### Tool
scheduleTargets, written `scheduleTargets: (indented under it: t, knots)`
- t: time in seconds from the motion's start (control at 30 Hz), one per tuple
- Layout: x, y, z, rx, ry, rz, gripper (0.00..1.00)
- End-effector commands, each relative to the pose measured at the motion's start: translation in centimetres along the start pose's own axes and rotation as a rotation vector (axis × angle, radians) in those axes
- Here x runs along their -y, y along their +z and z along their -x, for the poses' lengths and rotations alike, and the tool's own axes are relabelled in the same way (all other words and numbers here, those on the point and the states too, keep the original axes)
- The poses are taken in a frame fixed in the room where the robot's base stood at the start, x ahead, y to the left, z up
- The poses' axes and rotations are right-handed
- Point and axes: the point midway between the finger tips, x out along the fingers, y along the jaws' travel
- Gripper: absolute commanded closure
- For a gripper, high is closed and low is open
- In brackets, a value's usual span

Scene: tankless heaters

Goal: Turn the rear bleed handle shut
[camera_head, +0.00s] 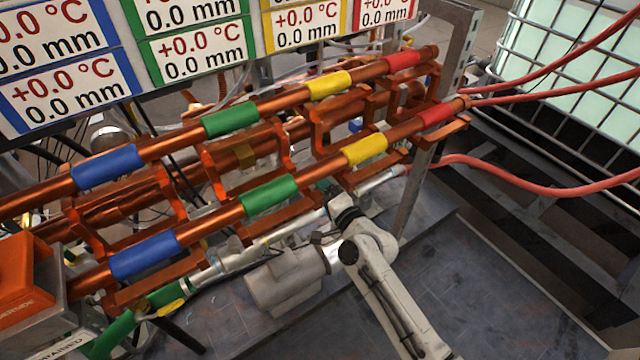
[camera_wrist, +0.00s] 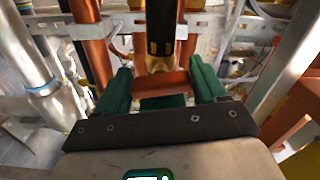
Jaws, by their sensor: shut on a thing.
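My gripper (camera_wrist: 158,72) has two green fingers that stand apart in the wrist view, with an orange-red flat piece (camera_wrist: 174,84) between them. The gripper is shut on this piece, which looks like a bleed handle; I cannot tell from the picture whether it is the rear one. A dark fitting with a brass end (camera_wrist: 160,48) sits just beyond it. In the head view, my gripper (camera_head: 336,192) is at the silver pipe below the front copper pipe. Its fingertips and the handle are mostly hidden there.
Copper pipes with blue, green (camera_head: 270,194), yellow (camera_head: 366,149) and red bands run above my gripper. A grey upright post (camera_head: 412,205) stands to its right. Red hoses (camera_head: 540,184) run off right. A silver pipe (camera_wrist: 58,103) lies left in the wrist view.

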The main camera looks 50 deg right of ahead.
Motion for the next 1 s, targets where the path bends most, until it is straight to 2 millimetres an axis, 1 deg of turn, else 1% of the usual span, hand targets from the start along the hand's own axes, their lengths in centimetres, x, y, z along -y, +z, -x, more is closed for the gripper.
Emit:
scheduleTargets:
  t: [0.2,0.37,0.9,0.93,0.97,1.0]
  knots:
    - [0.00,-0.04,0.04,0.000,0.002,-0.110,0.60]
    - [-0.03,-0.05,0.04,-0.001,0.002,-0.154,0.60]
    - [-0.10,-0.05,0.06,-0.001,0.003,-0.174,0.60]
    - [-0.10,-0.05,0.06,-0.001,0.003,-0.174,0.26]
    - [-0.10,-0.05,0.06,-0.001,0.003,-0.174,0.24]
    - [-0.09,-0.05,0.06,-0.001,0.003,-0.174,0.23]
